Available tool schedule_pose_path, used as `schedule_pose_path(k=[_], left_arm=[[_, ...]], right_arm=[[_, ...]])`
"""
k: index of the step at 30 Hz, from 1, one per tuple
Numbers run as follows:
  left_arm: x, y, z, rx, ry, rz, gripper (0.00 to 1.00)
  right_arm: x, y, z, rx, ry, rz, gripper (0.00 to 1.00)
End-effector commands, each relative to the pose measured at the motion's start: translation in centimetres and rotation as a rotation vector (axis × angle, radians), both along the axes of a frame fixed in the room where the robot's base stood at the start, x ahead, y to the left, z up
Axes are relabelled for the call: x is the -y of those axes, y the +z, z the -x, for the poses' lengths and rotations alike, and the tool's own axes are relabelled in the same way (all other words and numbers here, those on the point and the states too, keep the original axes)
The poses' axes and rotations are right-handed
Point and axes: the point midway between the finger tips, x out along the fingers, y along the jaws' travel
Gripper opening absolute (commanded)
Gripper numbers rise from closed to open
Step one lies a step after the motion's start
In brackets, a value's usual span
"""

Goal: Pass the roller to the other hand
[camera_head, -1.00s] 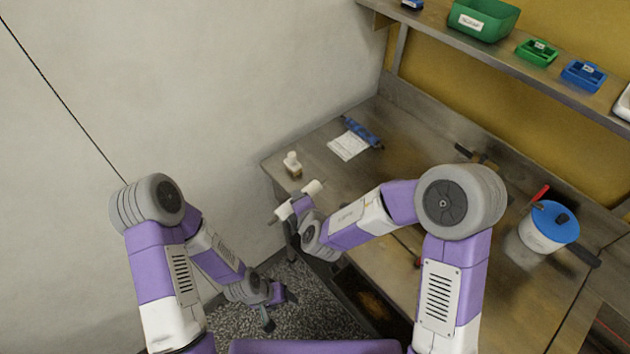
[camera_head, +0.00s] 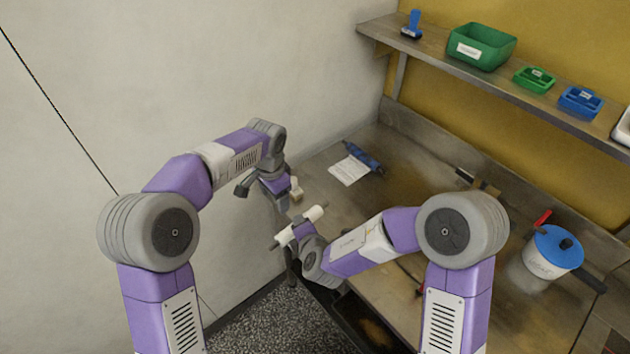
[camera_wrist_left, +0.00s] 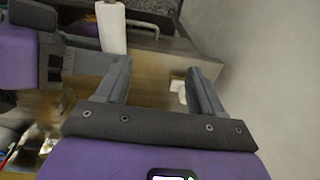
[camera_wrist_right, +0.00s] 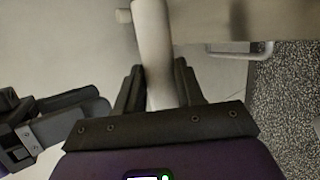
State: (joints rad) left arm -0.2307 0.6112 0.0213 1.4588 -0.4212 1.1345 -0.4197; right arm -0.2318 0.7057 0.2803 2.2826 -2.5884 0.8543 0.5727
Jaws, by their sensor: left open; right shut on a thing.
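The roller (camera_head: 313,214), a white cylinder with grey ends, is held over the near left corner of the bench. My right gripper (camera_head: 298,232) is shut on it; the right wrist view shows the roller (camera_wrist_right: 152,45) standing out between the closed fingers. My left gripper (camera_head: 264,199) is open and empty, up and to the left of the roller in the head view. In the left wrist view the roller (camera_wrist_left: 112,28) lies beyond the left finger, outside the open jaws (camera_wrist_left: 155,72). The left gripper (camera_wrist_right: 50,125) also shows at the left of the right wrist view.
A small bottle (camera_head: 296,190) stands on the bench's left end, just behind the left gripper. A white sheet (camera_head: 348,170) and a blue tool (camera_head: 362,156) lie further back. A blue-lidded pot (camera_head: 552,252) stands at right. The wall is close on the left.

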Motion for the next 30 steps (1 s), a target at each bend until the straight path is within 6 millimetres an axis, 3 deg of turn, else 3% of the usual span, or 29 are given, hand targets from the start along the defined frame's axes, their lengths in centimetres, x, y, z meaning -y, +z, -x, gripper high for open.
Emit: schedule_pose_path(k=[1, 6, 9, 14, 20, 30], left_arm=[[2.0, 0.9, -0.5, -0.007, 0.003, 0.004, 0.68], [6.9, 3.3, -0.9, -0.043, 0.026, 0.016, 0.68], [8.8, 4.3, -0.7, -0.059, 0.033, 0.019, 0.68], [10.2, 4.9, -0.5, -0.074, 0.04, 0.023, 0.68], [10.3, 3.0, -0.4, -0.079, 0.041, 0.022, 0.68], [10.4, -3.4, -0.3, -0.078, 0.041, 0.021, 0.68]], right_arm=[[0.0, 0.1, 0.0, 0.002, 0.0, -0.001, 0.0], [0.0, 0.1, 0.0, 0.002, 0.0, -0.001, 0.0], [0.0, 0.1, 0.0, 0.002, 0.0, -0.001, 0.0], [0.0, 0.1, 0.0, 0.002, 0.0, -0.001, 0.0], [0.0, 0.1, 0.0, 0.002, 0.0, -0.001, 0.0], [0.0, 0.1, 0.0, 0.002, 0.0, -0.001, 0.0]])
